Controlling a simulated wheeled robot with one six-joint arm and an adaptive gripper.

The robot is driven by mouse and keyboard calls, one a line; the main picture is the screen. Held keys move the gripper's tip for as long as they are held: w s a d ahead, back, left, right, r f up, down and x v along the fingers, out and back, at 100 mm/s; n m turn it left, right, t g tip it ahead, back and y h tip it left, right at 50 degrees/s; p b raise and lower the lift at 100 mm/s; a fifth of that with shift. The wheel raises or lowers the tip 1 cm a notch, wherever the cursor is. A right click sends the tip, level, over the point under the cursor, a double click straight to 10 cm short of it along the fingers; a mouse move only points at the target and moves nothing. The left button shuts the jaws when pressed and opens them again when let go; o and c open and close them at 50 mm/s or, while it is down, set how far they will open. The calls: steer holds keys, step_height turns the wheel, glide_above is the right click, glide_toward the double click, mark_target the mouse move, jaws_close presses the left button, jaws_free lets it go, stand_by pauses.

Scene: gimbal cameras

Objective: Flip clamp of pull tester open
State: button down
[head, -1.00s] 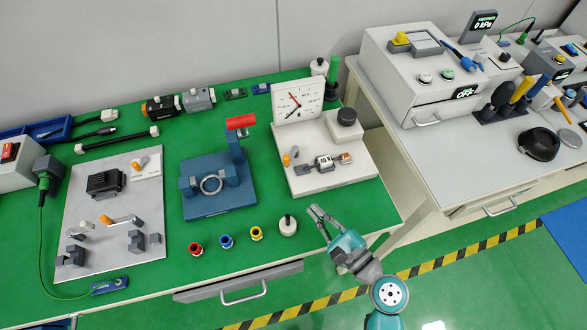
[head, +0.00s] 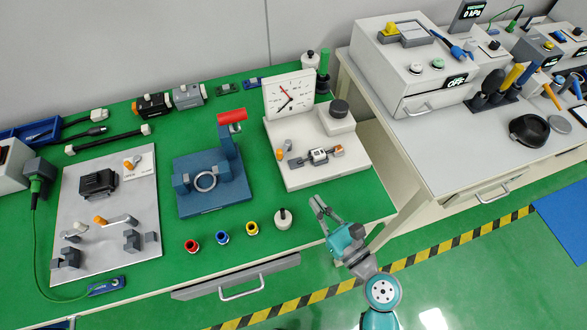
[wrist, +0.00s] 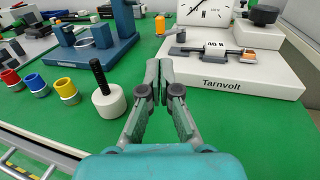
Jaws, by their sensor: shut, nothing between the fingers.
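The pull tester (head: 330,178) is a white base with an upright dial gauge (head: 289,95) at its back left. It also shows in the wrist view, labelled Tarnvolt (wrist: 225,84). A metal part marked 40 N (wrist: 214,49) lies across its base, with an orange block (wrist: 247,56) at its right end. An upright orange-tipped lever (wrist: 160,25), seemingly the clamp handle, stands at the left; it also shows in the head view (head: 280,153). My gripper (head: 316,203) is shut and empty. It is at the bench's front edge, in front of the tester and apart from it.
A white knob with a black stem (wrist: 108,100) stands left of my gripper, beside yellow (wrist: 67,91), blue (wrist: 37,85) and red (wrist: 11,81) fittings. A blue fixture with a red handle (head: 231,116) stands left of the tester. Green mat between gripper and tester is clear.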

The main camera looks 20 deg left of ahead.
mark_target(281, 156)
steer(key=x, duration=1.4)
steer(key=shift+s+a, duration=0.15)
steer(key=shift+a, duration=1.45)
steer(key=shift+w+a, duration=0.25)
steer(key=shift+a, duration=0.4)
steer(key=shift+w+a, duration=0.2)
steer(key=shift+a, duration=0.45)
steer(key=shift+s+d, duration=0.1)
steer(key=v, duration=1.1)
steer(key=shift+s+d, duration=0.25)
steer(key=shift+d, duration=0.05)
